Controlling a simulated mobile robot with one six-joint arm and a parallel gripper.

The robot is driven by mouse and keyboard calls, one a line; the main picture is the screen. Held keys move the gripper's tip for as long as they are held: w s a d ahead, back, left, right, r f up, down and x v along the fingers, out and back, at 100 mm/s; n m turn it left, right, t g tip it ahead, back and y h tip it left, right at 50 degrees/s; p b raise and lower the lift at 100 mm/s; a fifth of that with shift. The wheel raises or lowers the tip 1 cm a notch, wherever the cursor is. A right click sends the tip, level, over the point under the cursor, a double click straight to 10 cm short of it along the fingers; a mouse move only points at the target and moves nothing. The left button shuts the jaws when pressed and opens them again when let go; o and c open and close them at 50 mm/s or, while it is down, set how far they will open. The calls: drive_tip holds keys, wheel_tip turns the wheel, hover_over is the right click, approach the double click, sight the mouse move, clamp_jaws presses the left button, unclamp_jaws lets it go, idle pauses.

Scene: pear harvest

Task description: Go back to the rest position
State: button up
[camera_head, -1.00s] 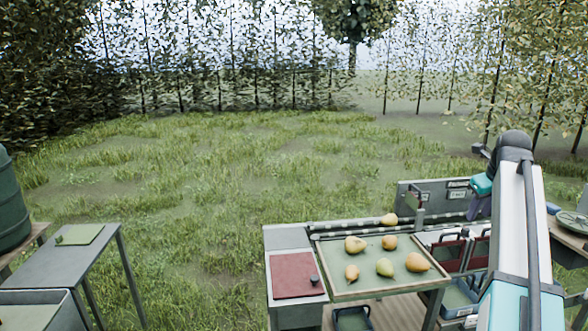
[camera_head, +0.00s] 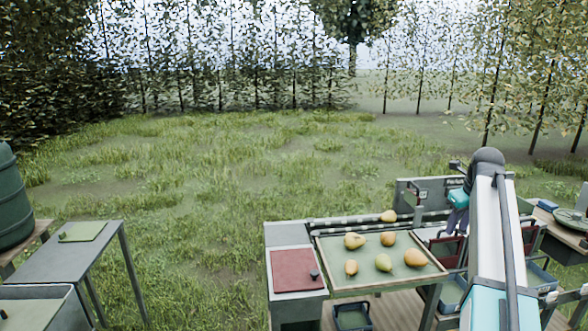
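My arm rises at the right of the head view, bent at a dark elbow. Its teal wrist hangs just left of the elbow, with my gripper (camera_head: 455,216) below it, small and partly hidden by the arm. I cannot make out its fingers or whether it holds anything. Several yellow pears (camera_head: 355,241) lie on a green sorting tray (camera_head: 337,274). One more pear (camera_head: 388,216) sits behind the tray's back edge, by the rail. My gripper is right of the tray, apart from these pears.
A red mat (camera_head: 296,269) lies on the grey counter left of the tray. Crates (camera_head: 452,291) stand below and right of it, partly behind my arm. A grey table (camera_head: 60,262) and a green barrel (camera_head: 12,200) are at the left. Open grass lies between.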

drive_tip(key=s+a+f+n+g+y, duration=0.15)
drive_tip(key=a+f, duration=0.45)
drive_tip(key=f, duration=0.6)
drive_tip(key=s+a+f+n+g+b, duration=0.15)
drive_tip(key=a+f, duration=0.45)
drive_tip(key=f, duration=0.6)
drive_tip(key=s+a+f+g+p, duration=0.1)
drive_tip(key=s+a+f+g, duration=0.15)
drive_tip(key=a+f, duration=0.6)
drive_tip(key=s+a+f+n+g, duration=0.1)
drive_tip(key=s+a+f+n, duration=0.2)
drive_tip(key=s+f, duration=0.5)
drive_tip(key=s+a+f+n+g+b, duration=0.1)
drive_tip(key=s+a+f+n, duration=0.2)
drive_tip(key=s+f, duration=0.5)
drive_tip(key=s+a+f+n+g, duration=0.1)
drive_tip(key=s+a+f+n, duration=0.25)
drive_tip(key=s+f, duration=0.45)
drive_tip(key=s+a+f+n, duration=0.1)
drive_tip(key=s+f+n, duration=0.3)
drive_tip(key=s+n, duration=0.5)
drive_tip(key=s+a+f+n+g, duration=0.1)
drive_tip(key=s+f+n, duration=0.4)
drive_tip(key=s+n, duration=0.4)
drive_tip(key=n, duration=0.2)
drive_tip(key=shift+s+a+n+h+b, duration=0.15)
drive_tip(key=shift+a+n+h+b, duration=0.15)
drive_tip(key=shift+n+h+b, duration=0.05)
